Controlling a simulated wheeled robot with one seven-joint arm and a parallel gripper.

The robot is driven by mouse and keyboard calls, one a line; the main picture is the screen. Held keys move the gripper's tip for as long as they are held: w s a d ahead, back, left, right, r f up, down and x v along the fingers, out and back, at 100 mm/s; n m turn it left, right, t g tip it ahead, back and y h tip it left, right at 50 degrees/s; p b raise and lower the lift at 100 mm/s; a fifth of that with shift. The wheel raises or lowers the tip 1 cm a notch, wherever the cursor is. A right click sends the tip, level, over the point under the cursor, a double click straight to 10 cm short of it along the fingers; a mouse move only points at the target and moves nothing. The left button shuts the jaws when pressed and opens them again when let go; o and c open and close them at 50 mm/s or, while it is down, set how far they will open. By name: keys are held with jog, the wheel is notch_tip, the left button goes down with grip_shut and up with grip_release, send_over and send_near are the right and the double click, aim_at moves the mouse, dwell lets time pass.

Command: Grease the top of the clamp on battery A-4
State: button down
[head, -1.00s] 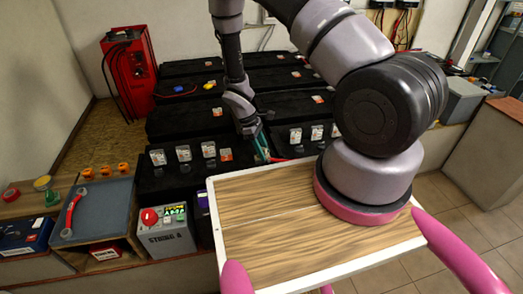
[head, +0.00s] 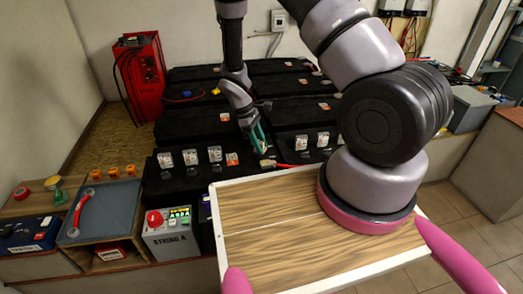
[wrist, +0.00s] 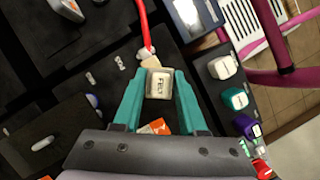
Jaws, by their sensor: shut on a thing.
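My gripper (head: 258,143) has teal fingers and is over the front row of black batteries (head: 185,180). In the wrist view its fingertips (wrist: 159,88) are closed on a small pale block with a printed label (wrist: 159,82). A red cable (wrist: 143,25) ends in a metal piece just beyond the block. In the head view the red cable (head: 288,166) lies to the right of the fingertips. The clamp's top and any battery name are not clear, and I cannot tell whether the held block touches anything below.
A grey control box (head: 168,233) stands at the front. To its left are a tray with a red wrench (head: 83,212), orange caps (head: 113,171) and a green-yellow item (head: 56,192). A red charger (head: 140,80) stands behind. My wooden-topped deck (head: 270,235) is in front.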

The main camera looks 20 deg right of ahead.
jog(key=shift+r, duration=0.95)
jog(key=shift+a, duration=0.1)
